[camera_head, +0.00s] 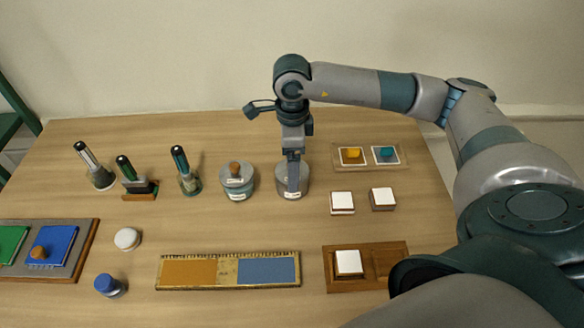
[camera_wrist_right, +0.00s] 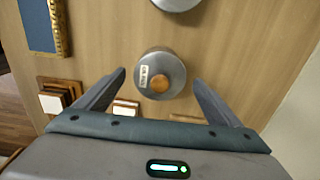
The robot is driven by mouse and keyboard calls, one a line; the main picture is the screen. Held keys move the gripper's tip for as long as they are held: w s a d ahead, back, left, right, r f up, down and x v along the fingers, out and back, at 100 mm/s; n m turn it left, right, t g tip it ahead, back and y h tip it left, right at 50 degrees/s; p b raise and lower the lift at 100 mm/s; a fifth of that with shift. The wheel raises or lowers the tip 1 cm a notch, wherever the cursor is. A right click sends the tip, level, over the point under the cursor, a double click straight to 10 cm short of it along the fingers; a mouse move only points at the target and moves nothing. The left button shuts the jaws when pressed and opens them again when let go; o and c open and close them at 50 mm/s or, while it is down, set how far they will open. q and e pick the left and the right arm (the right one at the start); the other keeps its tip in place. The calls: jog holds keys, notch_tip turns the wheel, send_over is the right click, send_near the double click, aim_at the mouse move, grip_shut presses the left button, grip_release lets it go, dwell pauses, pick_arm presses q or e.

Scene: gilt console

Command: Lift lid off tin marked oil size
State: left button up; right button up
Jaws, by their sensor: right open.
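Two grey lidded tins stand side by side at mid-table. The left tin (camera_head: 237,188) has a wooden knob on its lid and a pale label. The right tin (camera_head: 281,183) is partly hidden by my right gripper (camera_head: 292,184), which points down over it. In the right wrist view, a tin lid (camera_wrist_right: 149,60) with a round wooden knob (camera_wrist_right: 158,84) and a small label lies between my two open, spread fingers. No finger visibly touches the knob. I cannot read the labels clearly enough to tell which is oil size. My left gripper is not in view.
Several dark-capped brushes or tools (camera_head: 187,172) stand to the left. A tray with yellow and teal samples (camera_head: 365,165) and white-topped blocks (camera_head: 342,203) sit right. A ruled board (camera_head: 228,271) lies in front. A white round pot (camera_head: 127,239) and blue-capped jar (camera_head: 109,286) stand front left.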

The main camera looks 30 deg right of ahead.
jog(key=c, duration=1.2)
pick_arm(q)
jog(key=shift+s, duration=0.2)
pick_arm(e)
jog(key=shift+o, duration=0.2)
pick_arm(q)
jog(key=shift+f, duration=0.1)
pick_arm(e)
jog(key=shift+r, duration=0.1)
jog(key=shift+r+b, duration=0.45)
jog(key=shift+r, duration=0.1)
notch_tip(320, 180, up, 2)
jog(key=shift+r+b, duration=0.2)
jog(key=shift+b, duration=0.45)
jog(key=shift+s+d+r, duration=0.25)
jog(key=shift+s+r, duration=0.15)
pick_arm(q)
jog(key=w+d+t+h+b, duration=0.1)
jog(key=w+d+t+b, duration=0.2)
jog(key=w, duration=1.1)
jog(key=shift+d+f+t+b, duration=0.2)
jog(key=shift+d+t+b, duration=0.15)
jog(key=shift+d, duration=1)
pick_arm(e)
jog(key=s+d+r, duration=0.4)
jog(key=s+r, duration=0.2)
jog(key=s, duration=0.4)
jog(key=shift+r, duration=0.3)
